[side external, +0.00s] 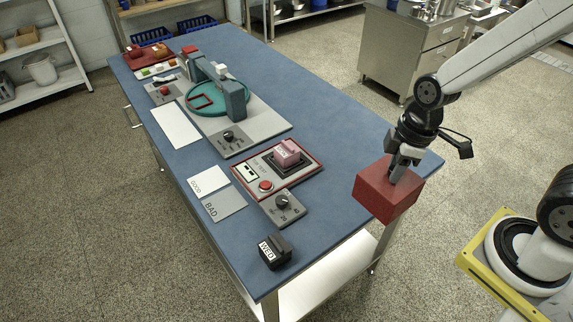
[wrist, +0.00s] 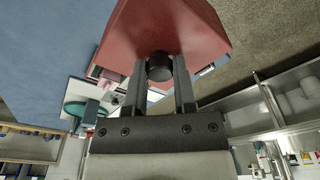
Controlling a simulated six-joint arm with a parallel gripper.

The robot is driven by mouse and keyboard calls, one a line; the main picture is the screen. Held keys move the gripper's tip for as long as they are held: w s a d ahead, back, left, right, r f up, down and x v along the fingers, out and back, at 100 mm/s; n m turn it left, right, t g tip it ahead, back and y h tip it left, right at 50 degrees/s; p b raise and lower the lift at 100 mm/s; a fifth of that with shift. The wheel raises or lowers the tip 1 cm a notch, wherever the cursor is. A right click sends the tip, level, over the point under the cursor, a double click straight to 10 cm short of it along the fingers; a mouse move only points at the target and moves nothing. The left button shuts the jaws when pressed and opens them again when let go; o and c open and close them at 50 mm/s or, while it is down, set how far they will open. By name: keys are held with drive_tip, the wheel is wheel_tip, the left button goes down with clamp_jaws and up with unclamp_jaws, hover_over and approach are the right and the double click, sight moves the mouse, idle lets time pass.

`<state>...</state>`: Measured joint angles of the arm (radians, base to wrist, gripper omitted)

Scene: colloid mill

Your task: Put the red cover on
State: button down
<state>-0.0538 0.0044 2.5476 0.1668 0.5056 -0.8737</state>
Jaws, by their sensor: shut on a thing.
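The red cover (side external: 388,192) is a box shape held in the air near the right edge of the blue table. My gripper (side external: 404,160) is above it, shut on its dark knob. In the wrist view the cover (wrist: 165,30) fills the top, and its round black knob (wrist: 160,66) sits between the two fingers of my gripper (wrist: 160,85). A red-edged panel (side external: 264,177) lies on the table to the left of the cover. On it a pink block (side external: 287,152) stands on a dark square base, with a red button (side external: 265,186) at the front.
A dial box (side external: 284,207) and a black WED block (side external: 274,251) stand toward the table's near end. GOOD and BAD cards (side external: 216,201) lie to the left. A machine with a teal round tray (side external: 218,98) stands farther back. Blue tabletop (side external: 345,150) between panel and cover is clear.

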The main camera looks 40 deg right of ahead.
drive_tip(key=shift+w, duration=0.15)
drive_tip(key=w+a, duration=0.3)
drive_tip(key=w, duration=2.7)
drive_tip(key=shift+w+r, duration=0.2)
drive_tip(key=shift+w, duration=0.15)
drive_tip(key=shift+f, duration=0.15)
drive_tip(key=shift+f, duration=5.25)
drive_tip(key=shift+f, duration=0.25)
unclamp_jaws()
